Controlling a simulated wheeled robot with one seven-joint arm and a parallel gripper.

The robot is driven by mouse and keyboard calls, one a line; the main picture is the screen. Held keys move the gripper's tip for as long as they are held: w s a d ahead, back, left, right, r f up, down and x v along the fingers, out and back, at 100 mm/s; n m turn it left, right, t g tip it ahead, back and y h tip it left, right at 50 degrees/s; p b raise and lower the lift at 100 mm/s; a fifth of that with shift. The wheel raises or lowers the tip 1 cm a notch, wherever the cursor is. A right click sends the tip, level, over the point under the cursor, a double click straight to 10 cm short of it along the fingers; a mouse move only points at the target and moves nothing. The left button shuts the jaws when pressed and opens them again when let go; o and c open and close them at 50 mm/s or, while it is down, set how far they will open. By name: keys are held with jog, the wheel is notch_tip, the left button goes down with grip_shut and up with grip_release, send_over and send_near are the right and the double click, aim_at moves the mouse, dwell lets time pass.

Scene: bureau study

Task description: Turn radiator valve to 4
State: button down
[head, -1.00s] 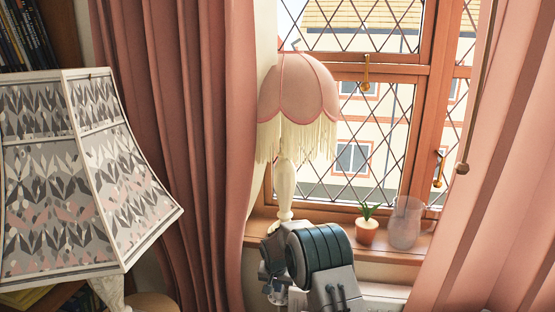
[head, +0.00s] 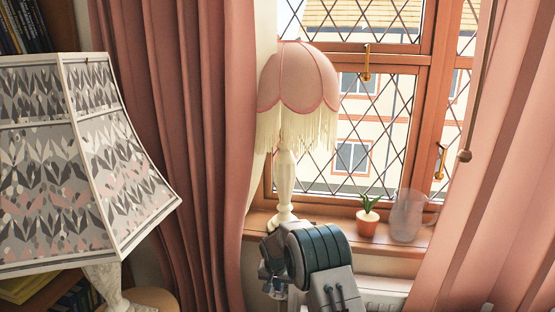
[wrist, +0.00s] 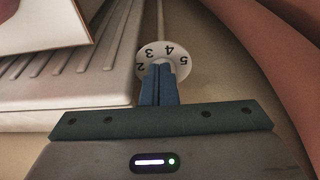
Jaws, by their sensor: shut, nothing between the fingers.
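The radiator valve (wrist: 183,57) is a white round dial with black numbers in the wrist view. My arm hides the valve in the head view.
The windowsill (head: 350,236) holds a fringed pink lamp (head: 300,80), a small potted plant (head: 367,218) and a glass jug (head: 408,215). Pink curtains hang at left (head: 180,130) and right (head: 500,190). A patterned lampshade (head: 80,160) stands at the left. A pipe (wrist: 160,22) rises behind the valve.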

jog(key=shift+w, duration=0.15)
dwell(0.3)
jog(key=shift+w+b, duration=0.15)
jog(key=shift+b, duration=1.05)
jog(key=shift+s, duration=0.4)
notch_tip(320, 180, up, 6)
jog(key=p, duration=0.2)
jog(key=shift+a, duration=0.15)
jog(key=shift+s, duration=0.1)
